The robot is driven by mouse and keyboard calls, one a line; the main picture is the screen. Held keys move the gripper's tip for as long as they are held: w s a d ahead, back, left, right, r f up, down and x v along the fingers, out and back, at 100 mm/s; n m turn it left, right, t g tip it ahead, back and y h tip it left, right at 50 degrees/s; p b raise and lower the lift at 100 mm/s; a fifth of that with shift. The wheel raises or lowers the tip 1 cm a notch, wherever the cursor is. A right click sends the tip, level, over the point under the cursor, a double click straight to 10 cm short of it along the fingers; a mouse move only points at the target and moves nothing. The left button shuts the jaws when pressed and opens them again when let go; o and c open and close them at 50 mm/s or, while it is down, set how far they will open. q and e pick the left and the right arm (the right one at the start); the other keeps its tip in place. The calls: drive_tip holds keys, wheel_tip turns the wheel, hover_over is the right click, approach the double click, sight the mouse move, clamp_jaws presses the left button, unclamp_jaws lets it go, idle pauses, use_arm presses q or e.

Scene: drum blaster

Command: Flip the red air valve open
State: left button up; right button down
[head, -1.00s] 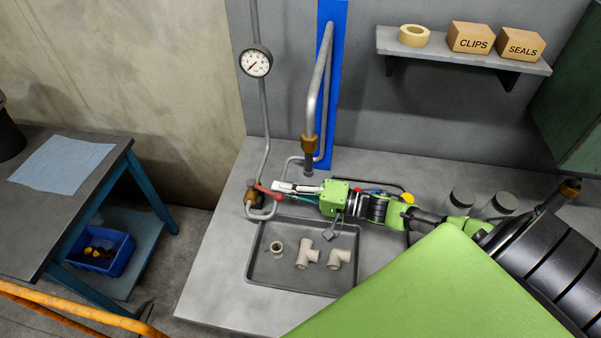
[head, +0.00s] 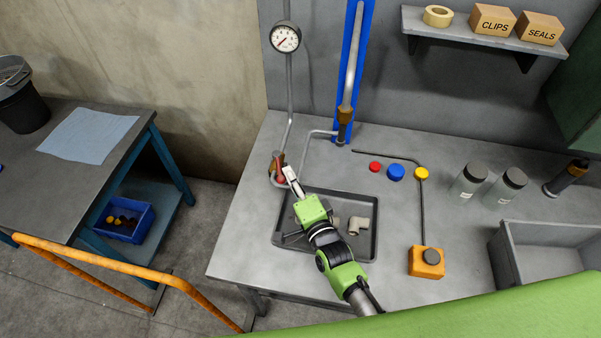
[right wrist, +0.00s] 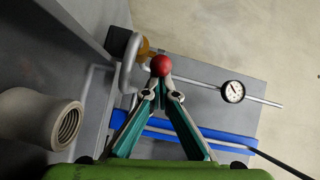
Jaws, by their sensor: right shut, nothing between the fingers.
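The red air valve lever (head: 279,163) sits on a brass valve body (head: 273,168) on the pipe below the gauge, at the left back of the bench. In the right wrist view the lever's round red ball end (right wrist: 161,65) shows just beyond my fingertips. My right gripper (head: 291,174) reaches up from the front, with its fingertips right beside the lever. In the right wrist view the fingers (right wrist: 157,85) are together with nothing between them. Whether they touch the ball I cannot tell. My left gripper is not in view.
A pressure gauge (head: 285,37) stands above the valve. A grey tray (head: 284,247) with pale pipe fittings (head: 357,225) lies under my right arm. An orange box (head: 426,262), coloured caps, clear jars and a grey bin (head: 545,228) stand to the right.

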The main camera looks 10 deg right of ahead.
sight(279, 181)
drive_tip(key=shift+s+a, duration=0.25)
drive_tip(key=shift+a, duration=1.55)
drive_tip(key=shift+r, duration=0.1)
